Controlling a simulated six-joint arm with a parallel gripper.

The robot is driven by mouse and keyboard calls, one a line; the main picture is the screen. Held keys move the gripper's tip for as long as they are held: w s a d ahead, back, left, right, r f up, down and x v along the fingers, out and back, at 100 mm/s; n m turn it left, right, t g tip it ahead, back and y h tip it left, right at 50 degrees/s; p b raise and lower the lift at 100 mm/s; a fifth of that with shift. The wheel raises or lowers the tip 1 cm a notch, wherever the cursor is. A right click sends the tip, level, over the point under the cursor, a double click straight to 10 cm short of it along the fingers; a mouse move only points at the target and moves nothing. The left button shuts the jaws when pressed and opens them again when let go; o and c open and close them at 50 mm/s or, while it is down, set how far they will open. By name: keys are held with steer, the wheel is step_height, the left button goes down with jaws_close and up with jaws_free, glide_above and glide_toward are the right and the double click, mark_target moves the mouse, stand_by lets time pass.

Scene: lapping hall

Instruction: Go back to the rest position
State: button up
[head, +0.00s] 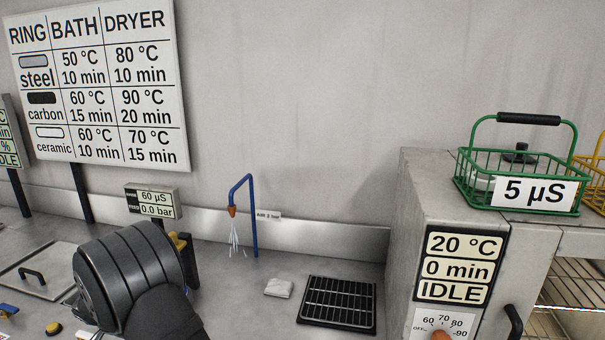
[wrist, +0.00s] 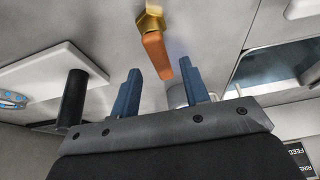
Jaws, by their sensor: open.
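My gripper (wrist: 161,70) is open, with two blue fingers spread apart in the wrist view. An orange lever on a brass fitting (wrist: 151,20) shows between and just beyond the fingertips; I cannot tell whether they touch it. In the head view my dark grey arm covers the lower left, and its fingers are mostly hidden behind it. A bit of yellow brass (head: 181,241) shows at the arm's right edge. No held object is visible.
A blue pipe (head: 253,215) with an orange nozzle sprays water. A small display (head: 152,200) reads 60 µS, 0.0 bar. A white block (head: 279,288) and black rack (head: 338,302) lie on the bench. A green basket (head: 520,170) stands on the idle dryer (head: 425,190) at right.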

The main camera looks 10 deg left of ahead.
steer(key=shift+x, duration=0.9)
steer(key=shift+r, duration=0.1)
steer(key=v, duration=1.7)
steer(key=x, duration=1.7)
steer(key=shift+a+n+y, duration=0.15)
steer(key=shift+n+y, duration=0.2)
steer(key=shift+n, duration=0.6)
steer(key=shift+a+n+y, duration=0.15)
steer(key=shift+n+y, duration=0.2)
steer(key=shift+n, duration=0.6)
